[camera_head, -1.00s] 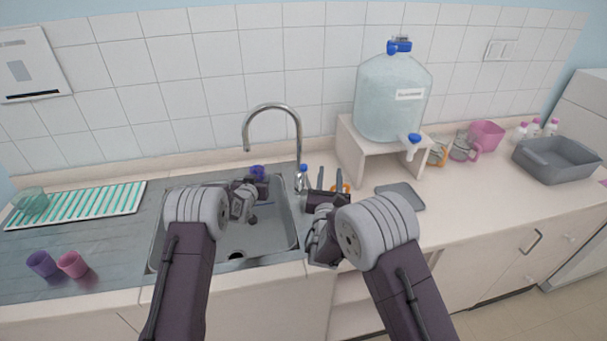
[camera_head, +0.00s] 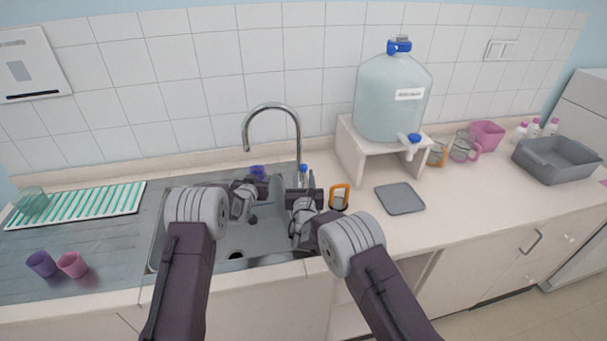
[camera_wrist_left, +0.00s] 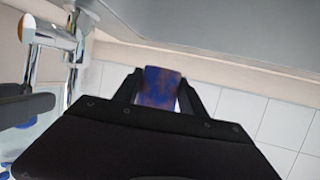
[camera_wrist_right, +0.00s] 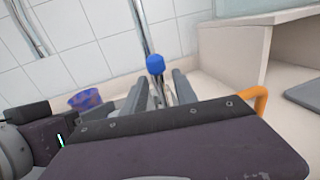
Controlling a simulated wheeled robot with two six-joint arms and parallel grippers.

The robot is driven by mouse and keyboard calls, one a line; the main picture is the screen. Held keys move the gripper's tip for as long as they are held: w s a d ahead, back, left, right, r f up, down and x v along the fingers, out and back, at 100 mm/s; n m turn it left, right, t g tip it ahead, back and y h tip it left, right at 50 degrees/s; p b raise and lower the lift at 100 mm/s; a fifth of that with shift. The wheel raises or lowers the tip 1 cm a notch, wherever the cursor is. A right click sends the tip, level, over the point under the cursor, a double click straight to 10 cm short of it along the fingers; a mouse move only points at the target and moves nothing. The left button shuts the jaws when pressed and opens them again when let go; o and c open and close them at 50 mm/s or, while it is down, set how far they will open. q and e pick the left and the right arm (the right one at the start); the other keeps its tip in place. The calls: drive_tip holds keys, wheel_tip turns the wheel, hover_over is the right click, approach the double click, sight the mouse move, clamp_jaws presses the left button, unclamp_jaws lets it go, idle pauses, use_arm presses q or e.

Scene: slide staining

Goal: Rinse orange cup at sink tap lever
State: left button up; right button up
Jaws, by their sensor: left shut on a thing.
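My left gripper (camera_head: 248,185) is over the sink, shut on a blue-purple cup (camera_head: 258,172) with reddish blotches, which also shows between its fingers in the left wrist view (camera_wrist_left: 160,87). The blue-topped tap lever (camera_head: 303,171) stands at the sink's right rim beside the curved chrome tap (camera_head: 272,108). My right gripper is open in the right wrist view (camera_wrist_right: 160,88), its fingers on either side of the lever's line; I cannot tell whether they touch it. An orange-handled clear cup (camera_head: 340,197) stands on the counter right of my right gripper; its orange handle shows at the right wrist view's edge (camera_wrist_right: 262,99).
A white stand (camera_head: 352,150) with a large water bottle (camera_head: 391,95) stands right of the sink. A grey mat (camera_head: 400,197) lies before it. Purple (camera_head: 41,263) and pink (camera_head: 72,264) cups stand left.

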drive_tip(key=shift+w, duration=0.9)
clamp_jaws()
idle(0.8)
